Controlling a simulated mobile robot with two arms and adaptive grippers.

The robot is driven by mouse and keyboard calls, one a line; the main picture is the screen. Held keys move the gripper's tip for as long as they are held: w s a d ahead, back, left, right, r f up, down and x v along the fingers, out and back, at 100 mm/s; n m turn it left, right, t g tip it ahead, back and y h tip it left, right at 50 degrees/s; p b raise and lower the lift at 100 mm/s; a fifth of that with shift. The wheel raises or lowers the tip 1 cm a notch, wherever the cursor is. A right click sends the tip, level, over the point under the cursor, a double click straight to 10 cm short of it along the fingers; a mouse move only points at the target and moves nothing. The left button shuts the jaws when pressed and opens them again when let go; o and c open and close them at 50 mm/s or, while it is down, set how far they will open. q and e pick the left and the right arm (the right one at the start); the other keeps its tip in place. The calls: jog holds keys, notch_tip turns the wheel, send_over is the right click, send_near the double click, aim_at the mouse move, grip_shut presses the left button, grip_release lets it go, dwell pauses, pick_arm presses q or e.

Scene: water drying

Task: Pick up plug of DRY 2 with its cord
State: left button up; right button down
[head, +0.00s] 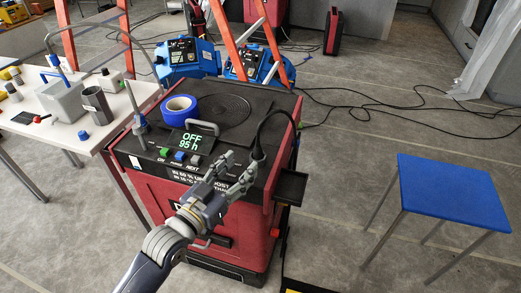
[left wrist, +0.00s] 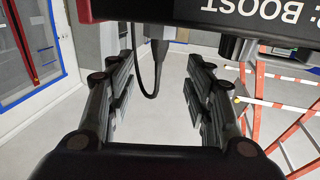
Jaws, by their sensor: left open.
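A red machine with a black top (head: 187,105) stands in the middle of the head view; its display reads "OFF 95 h". Its front lettering is mostly hidden by my arm, so I cannot read its name. A black plug (head: 258,154) with a black cord (head: 268,118) is at the right front edge of the top. My left gripper (head: 240,169) is open, just left of the plug. In the left wrist view the plug (left wrist: 157,50) and its looped cord (left wrist: 149,93) appear between the open fingers (left wrist: 160,82), with no visible contact. My right gripper is not in view.
A white table (head: 40,131) with containers is left, a blue table (head: 452,190) right. Blue machines (head: 187,58) and an orange ladder (head: 66,35) stand behind. Cords cross the floor.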

aim_at(255, 151)
pick_arm(q)
jog(key=x, duration=0.2)
jog(key=shift+w+d+r, duration=0.1)
jog(key=shift+w+d, duration=0.1)
jog(key=shift+w, duration=0.05)
jog(key=shift+w+d, duration=0.25)
jog(key=shift+w, duration=0.05)
jog(key=shift+w+d, duration=0.15)
jog(key=shift+w, duration=0.05)
jog(key=shift+w+d, duration=0.15)
jog(key=shift+w, duration=0.1)
jog(key=p+x, duration=0.1)
jog(key=x, duration=0.2)
jog(key=shift+w+d, duration=0.1)
jog(key=shift+w, duration=0.1)
jog(key=shift+w+d, duration=0.15)
jog(key=shift+w, duration=0.15)
jog(key=shift+w+d, duration=0.1)
jog(key=shift+w, duration=0.05)
grip_shut()
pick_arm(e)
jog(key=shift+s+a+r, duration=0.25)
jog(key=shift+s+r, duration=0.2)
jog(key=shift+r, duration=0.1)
